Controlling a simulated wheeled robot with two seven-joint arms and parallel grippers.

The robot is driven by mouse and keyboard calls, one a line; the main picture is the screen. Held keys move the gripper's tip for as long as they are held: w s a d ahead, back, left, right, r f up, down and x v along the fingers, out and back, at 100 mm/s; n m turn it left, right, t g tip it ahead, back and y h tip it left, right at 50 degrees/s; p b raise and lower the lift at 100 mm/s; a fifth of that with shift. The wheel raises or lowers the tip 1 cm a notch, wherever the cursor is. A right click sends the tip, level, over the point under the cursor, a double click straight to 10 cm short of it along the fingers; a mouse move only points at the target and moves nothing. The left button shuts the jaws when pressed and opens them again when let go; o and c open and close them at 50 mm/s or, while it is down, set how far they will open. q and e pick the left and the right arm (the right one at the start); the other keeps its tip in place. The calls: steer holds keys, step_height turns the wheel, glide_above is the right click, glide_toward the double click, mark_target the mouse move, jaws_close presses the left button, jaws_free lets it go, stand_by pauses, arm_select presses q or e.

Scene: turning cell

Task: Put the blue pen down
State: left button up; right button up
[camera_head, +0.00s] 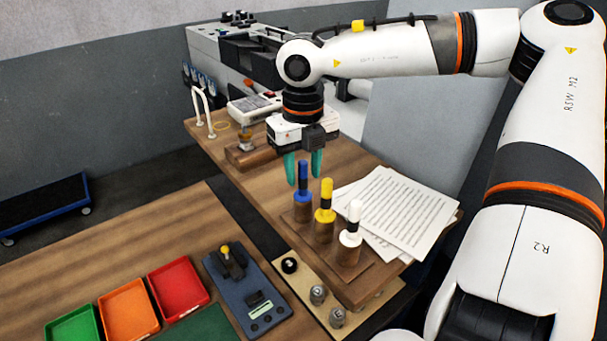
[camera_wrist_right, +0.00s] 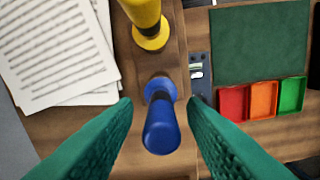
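The blue pen (camera_head: 302,174) stands upright in a round wooden holder (camera_head: 302,210) at the left end of a row of pens. In the right wrist view the blue pen (camera_wrist_right: 161,128) rises between the green fingers, with a gap on both sides. My right gripper (camera_head: 304,170) is open, pointing down, with its fingertips on either side of the pen's upper part. It also shows in the right wrist view (camera_wrist_right: 160,115). My left gripper is not in view.
A yellow pen (camera_head: 325,195) and a white pen (camera_head: 353,215) stand in holders beside the blue one. Paper sheets (camera_head: 400,208) lie to the right. A control box (camera_head: 246,285) and red (camera_head: 178,289), orange (camera_head: 129,312) and green (camera_head: 74,328) trays are at the front left.

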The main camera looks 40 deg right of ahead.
step_height(320, 180, up, 9)
steer(key=shift+a+r+b, duration=0.1)
steer(key=shift+r+b, duration=0.1)
steer(key=shift+b, duration=0.95)
steer(key=shift+r, duration=0.35)
steer(key=shift+s, duration=0.1)
